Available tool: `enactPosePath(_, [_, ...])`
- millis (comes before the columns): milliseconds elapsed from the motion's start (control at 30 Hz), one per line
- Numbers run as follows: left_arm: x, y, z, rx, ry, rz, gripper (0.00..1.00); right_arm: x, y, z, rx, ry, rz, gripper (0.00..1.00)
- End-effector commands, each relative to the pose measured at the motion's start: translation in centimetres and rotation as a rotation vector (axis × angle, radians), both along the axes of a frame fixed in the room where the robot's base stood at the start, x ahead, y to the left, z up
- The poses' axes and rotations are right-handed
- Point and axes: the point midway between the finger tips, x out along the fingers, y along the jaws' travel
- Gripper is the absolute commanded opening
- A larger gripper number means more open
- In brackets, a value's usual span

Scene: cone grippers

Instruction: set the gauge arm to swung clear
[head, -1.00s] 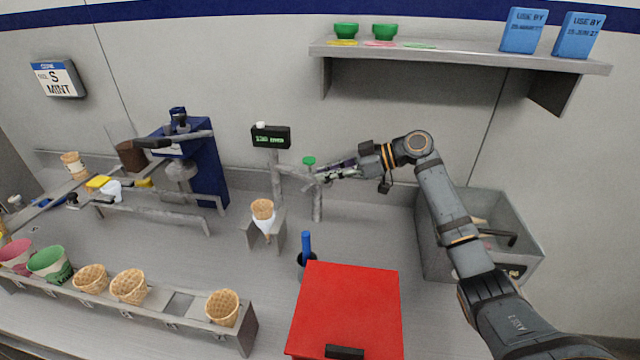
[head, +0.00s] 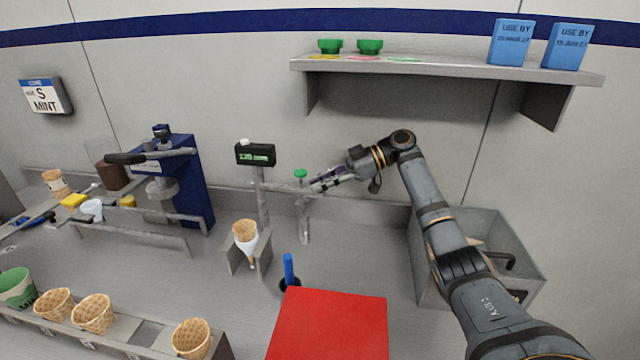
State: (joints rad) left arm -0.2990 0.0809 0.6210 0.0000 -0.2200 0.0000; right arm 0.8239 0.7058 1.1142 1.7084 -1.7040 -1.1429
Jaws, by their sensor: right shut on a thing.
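The gauge arm (head: 280,188) is a thin grey bar. It runs roughly level to the right from the post under a black display (head: 255,154) toward a short grey post with a green knob (head: 300,173) on top. A waffle cone in a white sleeve (head: 245,237) stands upright in a grey holder in front of and below the bar, to its left. My right gripper (head: 315,186) reaches in from the right and is shut on the gauge arm near its right end, beside the green knob. The exact contact is too small to see clearly. My left gripper is out of view.
A red box (head: 330,325) and a blue-handled tool (head: 289,268) stand in front. A grey bin (head: 480,217) is at the right, below my right arm. A shelf (head: 440,66) hangs above. A blue press (head: 185,175) and a cone rack (head: 140,335) lie to the left.

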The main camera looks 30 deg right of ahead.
Motion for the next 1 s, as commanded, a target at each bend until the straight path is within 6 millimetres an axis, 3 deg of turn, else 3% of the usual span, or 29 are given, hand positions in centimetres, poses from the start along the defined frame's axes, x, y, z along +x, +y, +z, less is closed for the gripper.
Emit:
enactPosePath(67, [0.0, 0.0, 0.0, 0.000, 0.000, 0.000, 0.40, 0.0, 0.0, -0.1, -0.002, 0.002, 0.000, 0.00])
enactPosePath(100, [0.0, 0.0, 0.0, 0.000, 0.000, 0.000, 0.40, 0.0, 0.0, -0.1, -0.002, 0.002, 0.000, 0.16])
enactPosePath(267, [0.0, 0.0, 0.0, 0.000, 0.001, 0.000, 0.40, 0.0, 0.0, -0.1, -0.001, 0.001, 0.000, 0.38])
enactPosePath(633, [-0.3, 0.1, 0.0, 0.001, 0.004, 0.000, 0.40, -0.1, -0.5, 0.2, -0.001, 0.001, -0.002, 0.39])
enactPosePath(1000, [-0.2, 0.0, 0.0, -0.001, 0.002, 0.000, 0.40, -2.8, -7.6, 3.4, 0.000, 0.000, -0.005, 0.39])
